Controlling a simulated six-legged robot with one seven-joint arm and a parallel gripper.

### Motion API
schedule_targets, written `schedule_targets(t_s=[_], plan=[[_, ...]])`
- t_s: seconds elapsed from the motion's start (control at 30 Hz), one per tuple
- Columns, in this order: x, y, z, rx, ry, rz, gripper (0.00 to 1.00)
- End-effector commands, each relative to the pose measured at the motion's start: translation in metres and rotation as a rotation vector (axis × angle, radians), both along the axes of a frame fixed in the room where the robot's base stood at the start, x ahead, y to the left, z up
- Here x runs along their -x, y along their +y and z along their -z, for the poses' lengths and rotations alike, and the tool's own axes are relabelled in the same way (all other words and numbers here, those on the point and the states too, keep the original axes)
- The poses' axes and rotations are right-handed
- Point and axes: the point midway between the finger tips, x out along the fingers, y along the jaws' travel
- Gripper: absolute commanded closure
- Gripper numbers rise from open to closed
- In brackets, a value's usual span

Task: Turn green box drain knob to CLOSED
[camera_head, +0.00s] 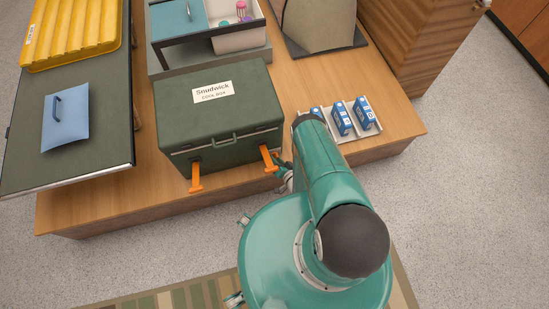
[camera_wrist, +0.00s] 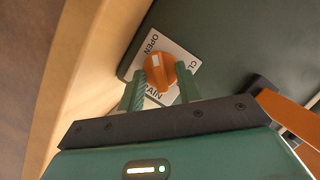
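The green box (camera_head: 222,112), labelled "Snudwick COOL BOX", sits lidded on the wooden platform. Its orange drain knob (camera_wrist: 162,73) shows in the wrist view on a white plate (camera_wrist: 181,53) reading OPEN, with parts of DRAIN and CLOSED. The knob's pale mark faces the OPEN side. My gripper (camera_wrist: 162,86) has its two green fingers apart, one on each side of the knob; whether they touch it I cannot tell. In the head view my arm hides the knob and most of the gripper, at the box's near right corner.
Orange latches (camera_head: 196,177) hang on the box front; one is close beside my gripper in the wrist view (camera_wrist: 286,116). A tray (camera_head: 353,131) of blue cartons stands right of the box. A dark table (camera_head: 100,150) with a blue lid (camera_head: 66,118) is left.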

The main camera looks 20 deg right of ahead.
Motion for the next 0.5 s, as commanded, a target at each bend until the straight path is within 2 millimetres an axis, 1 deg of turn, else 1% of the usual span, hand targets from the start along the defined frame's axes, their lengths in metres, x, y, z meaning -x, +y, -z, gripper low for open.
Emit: schedule_targets(t_s=[0.33,0.37,0.5], plan=[[0.0034,-0.0011,0.0006,0.0,0.001,0.0,0.65],[0.0034,-0.0011,0.0006,0.0,0.001,0.0,0.69],[0.0033,-0.0011,0.0006,0.0,0.001,0.0,0.97]])
